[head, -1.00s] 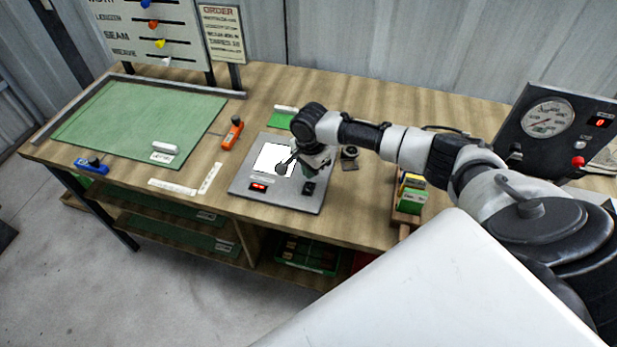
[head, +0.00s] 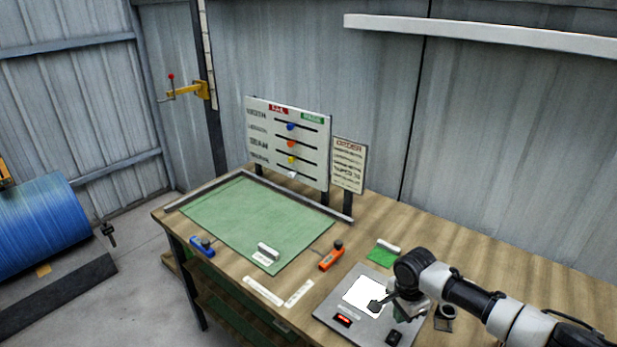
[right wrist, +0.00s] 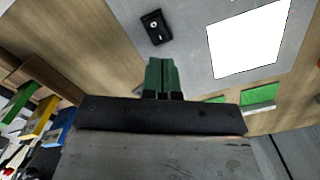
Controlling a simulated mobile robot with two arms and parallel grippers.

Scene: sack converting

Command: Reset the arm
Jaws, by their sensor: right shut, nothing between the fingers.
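My right arm comes in from the lower right in the head view. Its gripper (head: 400,303) hangs over the grey plate device (head: 330,306) with a bright white panel (head: 364,295). In the right wrist view the green fingers (right wrist: 162,77) of the right gripper are together and empty. The white panel (right wrist: 248,40) and a black switch (right wrist: 155,27) lie beyond them in that view. The fingers' height above the plate is hard to judge. My left gripper is not in view.
The wooden bench (head: 390,215) carries a green mat (head: 255,220), a blue tool (head: 202,246) and an orange tool (head: 331,256). A slider board (head: 289,145) and an order sign (head: 348,165) stand behind. A blue roll (head: 40,225) lies on the left. Open floor shows beside the bench.

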